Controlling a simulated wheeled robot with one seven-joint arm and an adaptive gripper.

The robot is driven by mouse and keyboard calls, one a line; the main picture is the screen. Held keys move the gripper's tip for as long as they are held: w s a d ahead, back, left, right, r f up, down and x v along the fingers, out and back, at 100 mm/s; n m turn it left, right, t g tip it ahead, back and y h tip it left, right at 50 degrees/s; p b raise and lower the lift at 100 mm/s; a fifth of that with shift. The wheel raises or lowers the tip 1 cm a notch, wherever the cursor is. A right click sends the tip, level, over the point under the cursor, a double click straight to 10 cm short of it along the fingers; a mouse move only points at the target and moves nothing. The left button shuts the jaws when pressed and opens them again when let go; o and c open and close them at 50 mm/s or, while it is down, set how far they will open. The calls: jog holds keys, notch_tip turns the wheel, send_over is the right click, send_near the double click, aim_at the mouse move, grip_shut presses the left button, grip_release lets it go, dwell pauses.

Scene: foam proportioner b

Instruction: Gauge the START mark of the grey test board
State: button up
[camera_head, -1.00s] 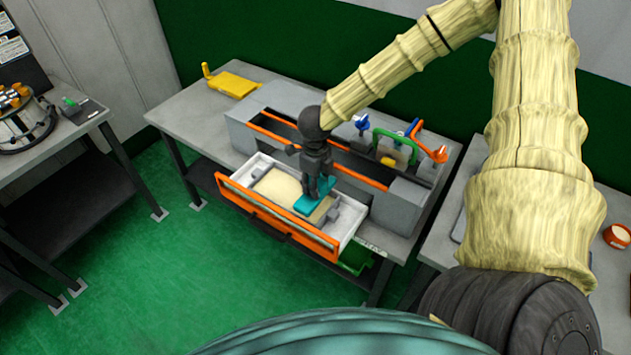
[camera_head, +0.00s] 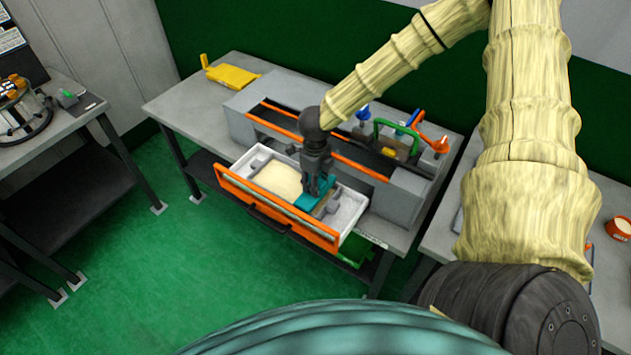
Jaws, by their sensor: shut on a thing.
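My gripper (camera_head: 316,183) points down over the open drawer and is shut on a teal block-like thing (camera_head: 313,196). The teal thing is low in the drawer, by the grey part in its right half; I cannot tell whether it touches. The drawer (camera_head: 352,208) has a white tray and an orange front rail, and is pulled out of a grey bench unit (camera_head: 412,190). A cream panel (camera_head: 278,180) lies in the left part of the drawer. No START mark is readable at this size, and I cannot make out which part is the grey test board.
Orange rails (camera_head: 360,168) edge the unit's trough. A green hoop (camera_head: 395,127) and blue and orange valve handles (camera_head: 430,142) stand at its right. A yellow item (camera_head: 232,75) lies at the table's back left. A green bin (camera_head: 357,250) is below the drawer. Green floor is clear in front.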

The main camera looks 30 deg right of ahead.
jog(key=o, duration=1.1)
notch_tip(320, 180, up, 12)
